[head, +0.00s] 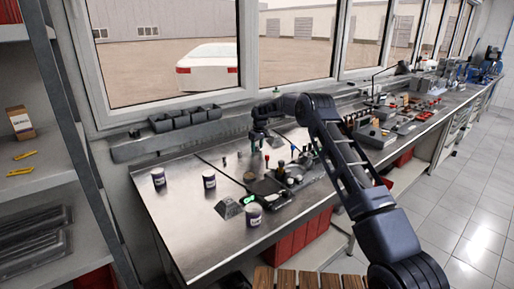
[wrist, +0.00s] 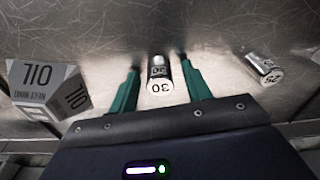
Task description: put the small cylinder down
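The small metal cylinder (wrist: 159,76), marked 30, shows in the wrist view between the two green fingers of my gripper (wrist: 159,72). The fingers are apart, with a gap to the cylinder on each side. The cylinder seems to stand on the scratched metal bench top. A second, similar metal cylinder (wrist: 264,68) is to the right, outside the fingers. The cylinder marked 30 is too small to pick out surely there.
A grey-white block marked OIL (wrist: 48,88) is left of my gripper in the wrist view. In the head view, labelled cans (head: 209,180) (head: 158,177) stand at left on the bench. Black bins (head: 185,118) line the window sill. The bench's front left is clear.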

